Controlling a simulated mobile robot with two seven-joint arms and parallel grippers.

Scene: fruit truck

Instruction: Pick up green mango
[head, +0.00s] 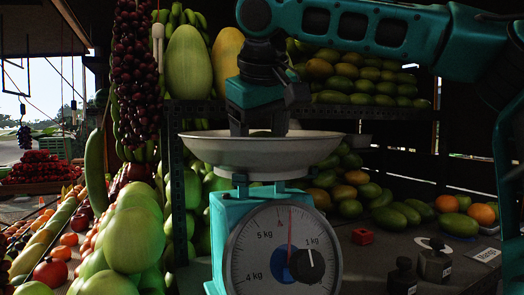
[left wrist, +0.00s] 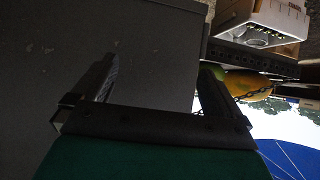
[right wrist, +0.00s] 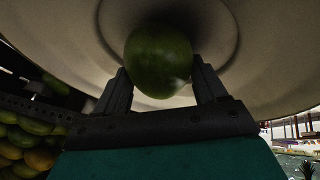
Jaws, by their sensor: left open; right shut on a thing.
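My right gripper (head: 258,130) is low over the pan (head: 200,146) of a teal weighing scale (head: 232,208). In the right wrist view it is shut on a green mango (right wrist: 158,58), with the pale pan (right wrist: 265,75) close behind the fruit. The mango is mostly hidden by the fingers and pan rim in the head view. I cannot tell whether it touches the pan. The dial needle points nearly straight up. My left gripper (left wrist: 157,70) is open and empty in the left wrist view, with a plain grey surface (left wrist: 130,30) beyond it. It is not in the head view.
More green mangoes (head: 396,216) lie on the dark counter (head: 375,265) and the shelf behind. Black weights (head: 435,262) and a red block (head: 362,236) stand right of the scale. Hanging grapes (head: 136,70) and piled green fruit (head: 133,235) crowd the left.

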